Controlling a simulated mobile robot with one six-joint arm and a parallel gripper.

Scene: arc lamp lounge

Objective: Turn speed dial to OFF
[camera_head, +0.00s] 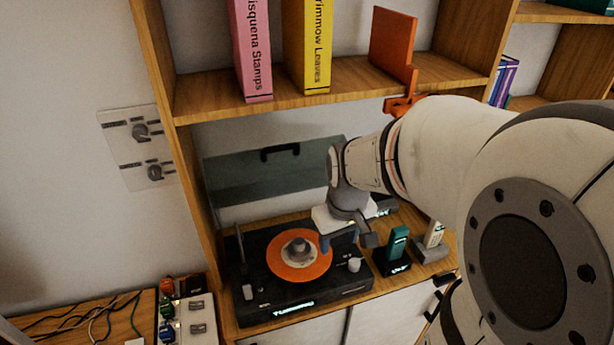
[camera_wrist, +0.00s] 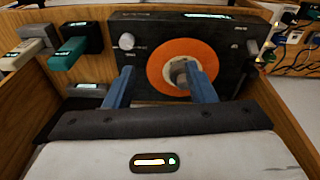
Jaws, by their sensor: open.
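A black record player (camera_head: 350,289) with an orange disc (camera_head: 284,268) stands on the lower shelf. A pale round knob (camera_head: 355,265) sits on its right part; in the wrist view this knob (camera_wrist: 127,41) lies just beyond my left finger, with small marks around it. The marks are too small to read, so its setting cannot be told. My gripper (camera_wrist: 158,66) is open and empty, its blue fingers above the player, one near the knob and one over the disc. In the head view my gripper (camera_head: 340,244) hangs over the player's right half.
A wall plate (camera_head: 122,158) with two grey knobs is at left. The dark lid (camera_head: 260,175) stands raised behind the player. A green handset (camera_head: 398,242) stands to its right. Books and an orange bookend (camera_head: 393,42) are on the shelf above. Cables (camera_head: 85,318) lie at lower left.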

